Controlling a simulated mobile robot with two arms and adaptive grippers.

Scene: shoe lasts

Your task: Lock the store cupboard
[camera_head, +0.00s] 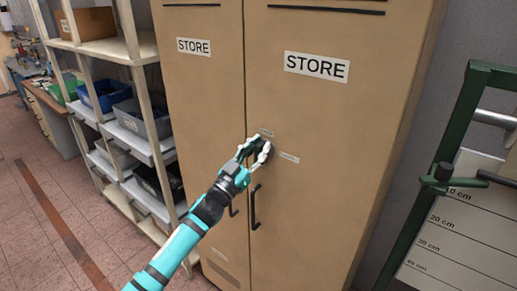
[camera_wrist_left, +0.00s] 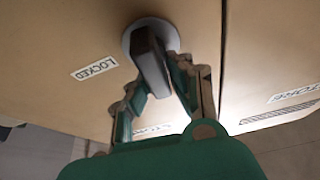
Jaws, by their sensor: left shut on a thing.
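The store cupboard (camera_head: 330,120) is tan with two tall doors, both appearing closed. A dark turn knob (camera_head: 268,147) sits on the right door near the gap. In the left wrist view the knob (camera_wrist_left: 152,60) is a grey bar on a round pale plate. My left gripper (camera_head: 258,150) is shut on the knob, its fingers (camera_wrist_left: 168,85) on either side of the bar. A LOCKED label (camera_wrist_left: 94,68) is beside the knob; in the head view a small label (camera_head: 289,157) is right of it and another (camera_head: 266,132) above. The bar's exact angle is unclear. My right gripper is out of view.
Black door handles (camera_head: 254,208) hang below the knob, close to my left forearm. A shelf rack (camera_head: 130,95) with bins stands left of the cupboard. A green-framed stand (camera_head: 440,165) with a height scale is at the right. Tiled floor (camera_head: 45,215) is open at lower left.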

